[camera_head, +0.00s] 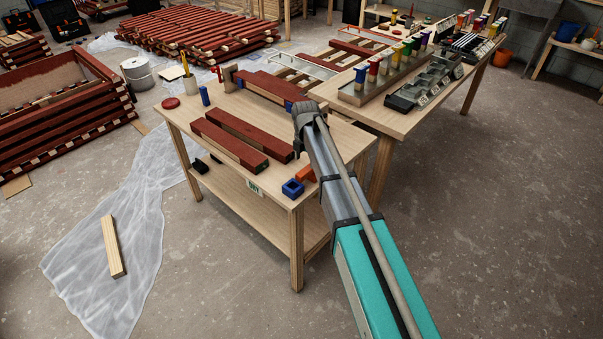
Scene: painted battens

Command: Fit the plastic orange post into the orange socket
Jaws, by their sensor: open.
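An orange piece (305,174) lies on the near right corner of the wooden table (228,166), beside the blue square socket (292,188). My arm passes close to it and may cover part of it, so I cannot tell whether it is the orange post or the orange socket. No other orange piece on this table is clear to me. My gripper (298,147) is open above the table's right side, near the end of a red batten, and holds nothing that I can see. Its fingertips are small and dark here.
Red battens (229,145) lie across the table. A blue post (205,96) stands at its back left near a red disc (171,103) and a pencil cup (189,86). A second table (412,121) behind holds coloured posts and dark trays. Open floor lies in front.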

